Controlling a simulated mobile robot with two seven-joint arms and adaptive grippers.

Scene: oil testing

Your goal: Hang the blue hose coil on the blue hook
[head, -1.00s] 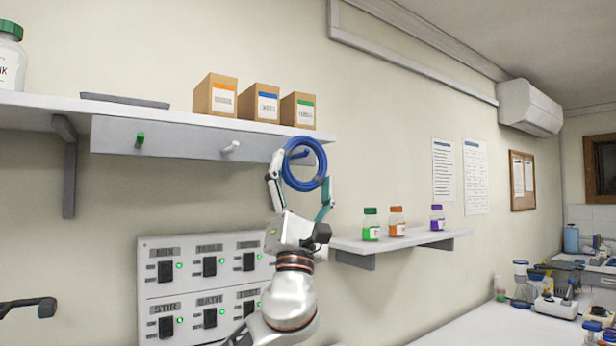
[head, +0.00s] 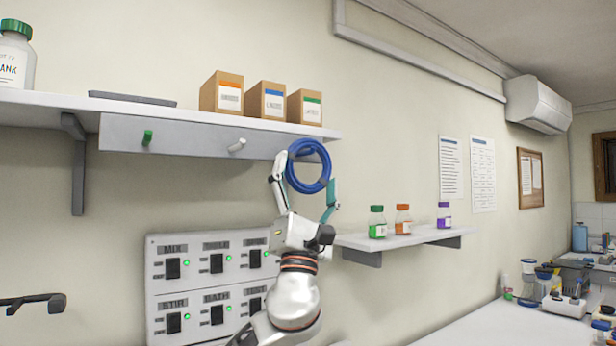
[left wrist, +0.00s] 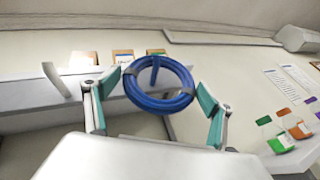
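The blue hose coil (head: 326,177) is below the right end of the upper shelf's front board. The blue hook (left wrist: 155,68) shows inside the coil's ring in the left wrist view, and the coil (left wrist: 150,103) appears to hang around it. My left gripper (head: 308,180) is just below and in front of the coil. Its two fingers stand spread on either side of the coil, and in the left wrist view small gaps show between fingers and coil. The left gripper (left wrist: 158,98) looks open. My right gripper is not in view.
A green hook (head: 147,138) and a white hook (head: 237,145) are further left on the same board (head: 190,138). Several boxes stand on the shelf above. A lower shelf (head: 400,239) with small bottles is to the right. A switch panel (head: 195,243) is below.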

